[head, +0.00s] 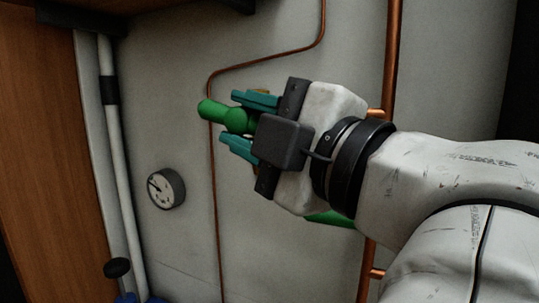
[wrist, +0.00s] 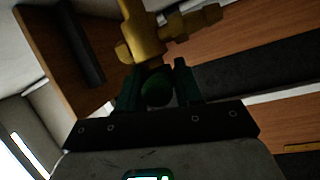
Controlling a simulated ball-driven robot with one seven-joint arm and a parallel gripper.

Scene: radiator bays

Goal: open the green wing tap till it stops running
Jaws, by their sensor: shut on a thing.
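The green wing tap (head: 212,110) shows in the head view left of my gripper, its rounded wing sticking out past the fingers. My gripper (head: 243,122) has its two teal fingers on either side of the green wing and is shut on it. In the wrist view the green wing (wrist: 157,91) sits between the fingers of my gripper (wrist: 160,85), just below a brass valve body (wrist: 143,32). The valve body is hidden in the head view behind my gripper. No water shows in either view.
A round gauge (head: 166,188) is on the grey wall to the left. A thin copper pipe (head: 214,190) runs behind the tap, and a thicker one (head: 393,55) passes behind my arm. A white pipe (head: 115,170) stands farther left. Another green piece (head: 333,218) shows below my wrist.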

